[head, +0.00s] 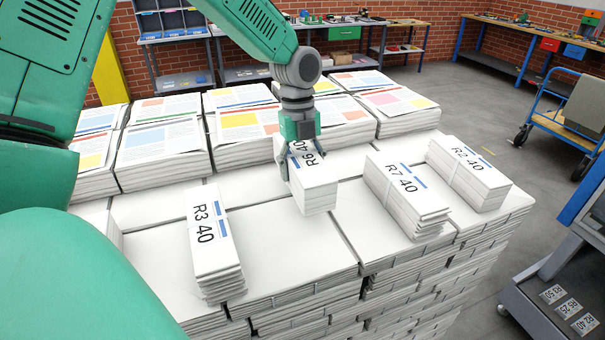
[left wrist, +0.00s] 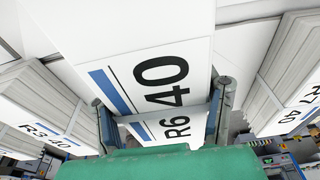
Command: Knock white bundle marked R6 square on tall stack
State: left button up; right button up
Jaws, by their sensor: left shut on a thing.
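The white bundle marked R6 40 (head: 318,190) is at the middle of the tall white stack (head: 290,245). My left gripper (head: 302,160) comes down on it from above and is shut on it, one finger on each side. In the left wrist view the R6 bundle (left wrist: 165,60) fills the middle between the fingers, with its label and blue stripe showing. The bundle sits slightly turned against the sheets under it. I cannot tell whether its underside touches the stack. My right gripper is out of view.
Bundle R3 (head: 214,240) lies to the left on the stack, and bundles R7 (head: 405,195) and R2 (head: 468,170) to the right. Printed newspaper piles (head: 165,145) stand behind. A blue trolley (head: 560,125) and a dark cart (head: 545,300) are at the right.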

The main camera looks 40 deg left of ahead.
aim_at(303, 155)
pick_arm(q)
jog(key=shift+r, duration=1.65)
jog(key=shift+r, duration=0.15)
